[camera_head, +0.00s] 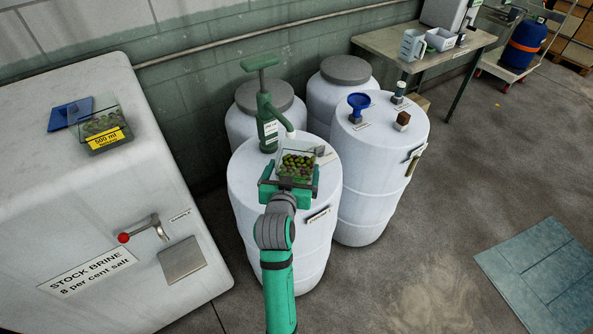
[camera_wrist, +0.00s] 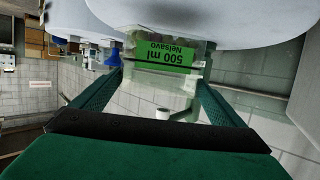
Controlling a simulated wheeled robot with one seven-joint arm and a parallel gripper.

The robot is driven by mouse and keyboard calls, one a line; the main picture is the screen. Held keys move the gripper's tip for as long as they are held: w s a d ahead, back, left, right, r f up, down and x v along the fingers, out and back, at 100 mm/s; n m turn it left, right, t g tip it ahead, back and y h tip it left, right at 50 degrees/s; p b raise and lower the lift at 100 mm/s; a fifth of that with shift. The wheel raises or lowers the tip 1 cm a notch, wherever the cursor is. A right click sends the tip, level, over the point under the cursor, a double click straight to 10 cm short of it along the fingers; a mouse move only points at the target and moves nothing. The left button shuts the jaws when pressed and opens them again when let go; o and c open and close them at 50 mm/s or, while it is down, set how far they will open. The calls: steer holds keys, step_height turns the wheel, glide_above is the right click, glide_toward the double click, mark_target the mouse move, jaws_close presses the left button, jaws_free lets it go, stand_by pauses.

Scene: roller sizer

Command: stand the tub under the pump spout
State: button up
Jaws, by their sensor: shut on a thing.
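A clear tub of green and dark olives (camera_head: 297,161) is between the fingers of my gripper (camera_head: 288,187), over the top of the front white drum (camera_head: 255,180). Its green label, reading 500 ml, faces the wrist camera (camera_wrist: 160,54). In the wrist view my gripper (camera_wrist: 158,90) has a finger on each side of the tub. The green hand pump (camera_head: 266,115) stands on the same drum, behind the tub. Its pale spout (camera_head: 289,130) points down near the tub's far side. I cannot tell whether the tub touches the drum top.
A second olive tub with a yellow 500 ml label (camera_head: 106,130) stands on the stock brine tank (camera_head: 60,220), beside a blue lid (camera_head: 69,113). A blue funnel (camera_head: 358,103) and small items sit on the right drum (camera_head: 372,150). A bench (camera_head: 380,40) stands behind.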

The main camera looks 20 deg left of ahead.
steer(key=shift+w+a+f, duration=0.1)
steer(key=shift+w+f, duration=0.05)
steer(key=shift+f, duration=1.55)
